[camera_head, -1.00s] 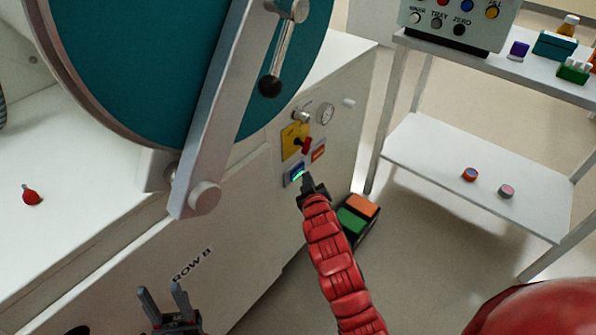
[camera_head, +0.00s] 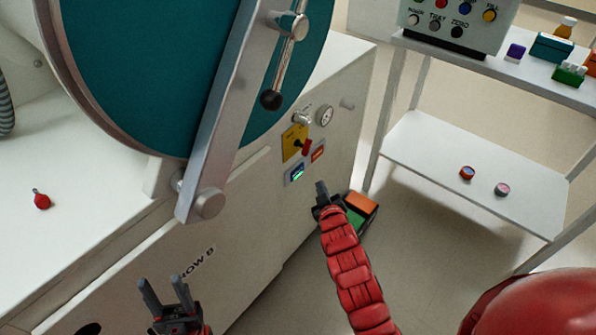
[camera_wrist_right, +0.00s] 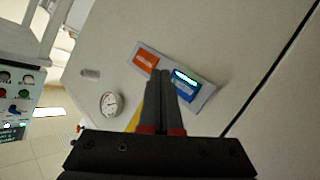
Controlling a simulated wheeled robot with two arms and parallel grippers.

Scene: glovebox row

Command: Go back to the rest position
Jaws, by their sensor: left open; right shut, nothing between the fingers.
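My left gripper (camera_head: 166,291) is open and empty at the bottom left of the head view, in front of the white cabinet front with the "ROW B" label. My right gripper (camera_head: 321,187) is shut and empty, apart from the cabinet's side panel. In the right wrist view the shut fingers (camera_wrist_right: 165,78) point toward the panel, with the blue switch plate (camera_wrist_right: 187,87) and the orange plate (camera_wrist_right: 146,59) ahead. In the head view the blue switch (camera_head: 297,173) shows a lit green strip and is clear of the gripper.
The round teal door (camera_head: 170,75) with its metal bar and black-knobbed handle (camera_head: 271,99) stands above my left gripper. A pedal box with orange and green tops (camera_head: 361,203) is on the floor beside my right gripper. A white shelf rack (camera_head: 470,150) stands at the right.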

